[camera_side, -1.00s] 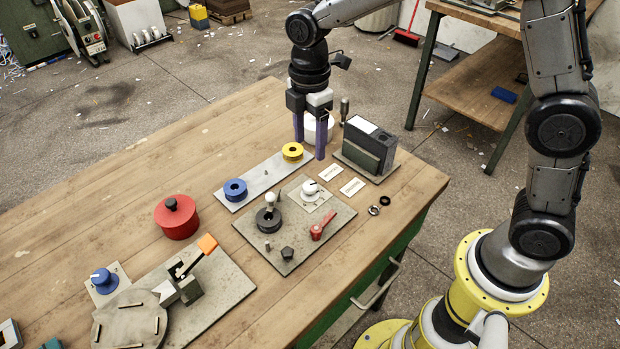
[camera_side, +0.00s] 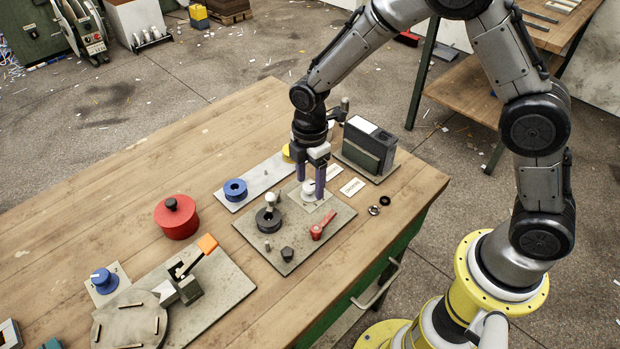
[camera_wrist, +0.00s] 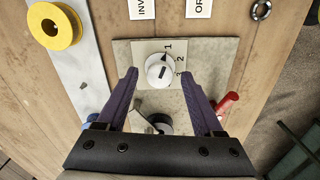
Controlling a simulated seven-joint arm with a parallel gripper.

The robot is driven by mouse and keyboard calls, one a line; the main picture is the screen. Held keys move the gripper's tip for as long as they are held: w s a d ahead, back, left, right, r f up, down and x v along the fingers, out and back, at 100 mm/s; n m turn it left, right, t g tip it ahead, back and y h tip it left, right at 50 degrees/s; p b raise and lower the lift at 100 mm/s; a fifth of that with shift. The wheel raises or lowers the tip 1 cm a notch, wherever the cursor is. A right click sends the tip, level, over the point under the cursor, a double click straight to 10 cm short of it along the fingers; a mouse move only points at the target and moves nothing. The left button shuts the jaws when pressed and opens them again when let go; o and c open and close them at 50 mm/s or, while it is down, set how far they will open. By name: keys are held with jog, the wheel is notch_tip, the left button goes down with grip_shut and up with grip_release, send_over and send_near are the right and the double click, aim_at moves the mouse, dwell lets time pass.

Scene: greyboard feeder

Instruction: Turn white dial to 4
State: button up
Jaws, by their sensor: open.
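The white dial (camera_side: 308,188) sits on a small light plate on the grey panel (camera_side: 335,218). It also shows in the wrist view (camera_wrist: 158,70), with the numerals 1, 2 and 3 around its upper right side. A dark mark shows on its face; which numeral it points to is hard to tell. No 4 is visible; the right finger covers part of the plate below the 3. My gripper (camera_side: 311,188) is pointed down over the dial, open, with a purple finger to each side. In the wrist view, gaps show between the dial and both fingertips (camera_wrist: 159,74).
A red lever (camera_side: 321,226) and a black-based lever (camera_side: 268,215) share the panel close to my fingers. A yellow spool (camera_wrist: 55,26) and a blue spool (camera_side: 235,189) sit on a strip behind. A dark box (camera_side: 370,145) stands to the right. A red pot (camera_side: 176,216) is at left.

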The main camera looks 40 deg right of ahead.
grip_shut()
jog(key=shift+m, duration=0.4)
jog(key=m, duration=0.5)
jog(key=shift+m, duration=0.4)
jog(key=m, duration=0.7)
jog(key=shift+r, duration=0.1)
jog(key=m, duration=0.6)
jog(key=shift+m, duration=0.3)
jog(key=m, duration=0.6)
jog(key=shift+m, duration=0.4)
